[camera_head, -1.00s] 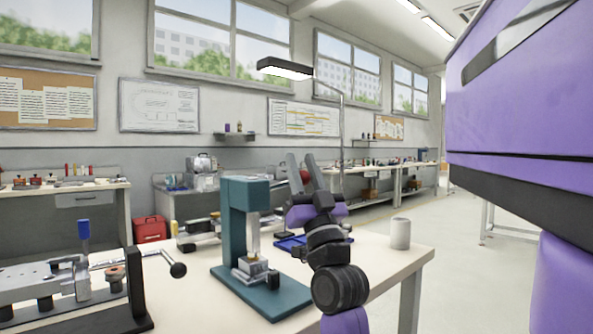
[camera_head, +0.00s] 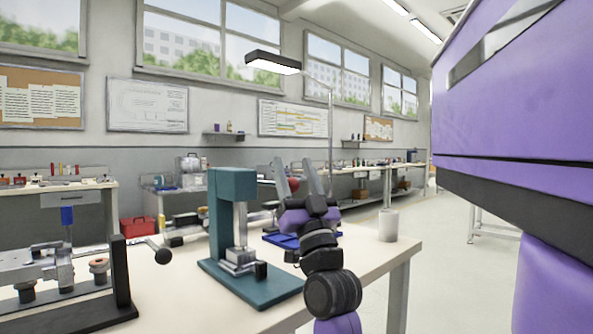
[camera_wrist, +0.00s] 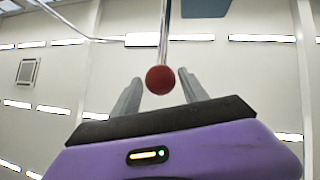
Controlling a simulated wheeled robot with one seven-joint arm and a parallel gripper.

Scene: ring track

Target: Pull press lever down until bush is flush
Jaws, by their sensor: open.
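The teal press (camera_head: 224,215) stands on the near bench, with a metal ram over a small block (camera_head: 238,258) on its base. I cannot make out the bush or whether it is flush. A red ball knob (camera_head: 293,185) shows between my gripper's fingers in the head view. In the wrist view the red knob (camera_wrist: 160,79) sits on the end of a thin metal rod, between the two fingers. My gripper (camera_head: 297,172) points up, right of the press, open and not closed on the knob. Contact with the knob cannot be told.
A blue tray (camera_head: 283,239) lies behind my arm. A pale cylinder (camera_head: 388,226) stands near the right edge. Open floor lies to the right.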

